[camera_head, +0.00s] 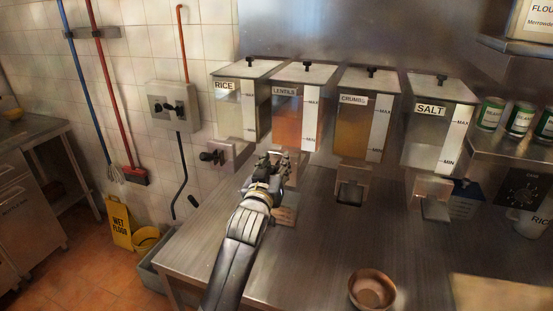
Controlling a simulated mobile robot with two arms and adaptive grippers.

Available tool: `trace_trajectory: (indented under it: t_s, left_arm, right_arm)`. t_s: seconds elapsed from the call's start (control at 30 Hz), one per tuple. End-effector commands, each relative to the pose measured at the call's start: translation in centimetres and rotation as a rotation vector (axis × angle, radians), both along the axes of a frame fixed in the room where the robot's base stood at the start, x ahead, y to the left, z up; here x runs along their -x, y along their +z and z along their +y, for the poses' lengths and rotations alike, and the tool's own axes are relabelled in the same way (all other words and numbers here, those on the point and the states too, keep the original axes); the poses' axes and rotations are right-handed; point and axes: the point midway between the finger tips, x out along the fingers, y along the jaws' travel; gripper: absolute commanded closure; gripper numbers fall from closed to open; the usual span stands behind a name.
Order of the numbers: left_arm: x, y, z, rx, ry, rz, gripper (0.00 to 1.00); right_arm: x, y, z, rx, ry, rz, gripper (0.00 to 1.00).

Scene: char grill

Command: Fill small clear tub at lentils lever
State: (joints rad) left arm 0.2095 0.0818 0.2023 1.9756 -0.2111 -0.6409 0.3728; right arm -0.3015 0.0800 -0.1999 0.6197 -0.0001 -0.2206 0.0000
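The lentils dispenser (289,125) is the second in a row at the back of the counter, with orange contents and a LENTILS label. My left gripper (274,163) is raised in front of its lower part, at the outlet and lever, and hides most of them. Its fingers point up and away from me. I cannot tell whether they are closed on something or touch the lever. I cannot make out a small clear tub; it may be hidden by the gripper or out of view. My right gripper is not in view.
The rice (239,116), crumbs (351,131) and salt (422,138) dispensers flank the lentils one. A copper bowl (372,289) sits at the counter's front. Green-labelled cans (520,119) stand on a right shelf. The counter (318,235) between bowl and dispensers is mostly clear.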

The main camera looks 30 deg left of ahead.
Motion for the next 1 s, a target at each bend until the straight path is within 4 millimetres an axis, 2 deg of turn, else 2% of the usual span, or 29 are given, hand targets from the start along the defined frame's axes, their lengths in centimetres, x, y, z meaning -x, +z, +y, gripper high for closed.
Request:
trace_trajectory:
  t_s: [0.2, 0.47, 0.63, 1.0]
  left_arm:
    - [-1.14, 0.01, 0.42, 0.000, 0.000, 0.000, 0.64]
    - [-1.20, -0.05, 0.43, 0.000, 0.000, 0.001, 0.64]
    - [-1.19, -0.05, 0.42, 0.000, 0.000, 0.001, 1.00]
    - [-1.18, -0.06, 0.42, 0.000, 0.000, 0.001, 1.00]
  right_arm:
    - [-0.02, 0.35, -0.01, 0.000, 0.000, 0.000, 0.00]
    - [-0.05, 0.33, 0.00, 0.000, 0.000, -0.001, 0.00]
    - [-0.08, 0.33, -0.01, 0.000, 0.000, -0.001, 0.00]
    - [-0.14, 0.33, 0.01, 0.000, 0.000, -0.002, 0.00]
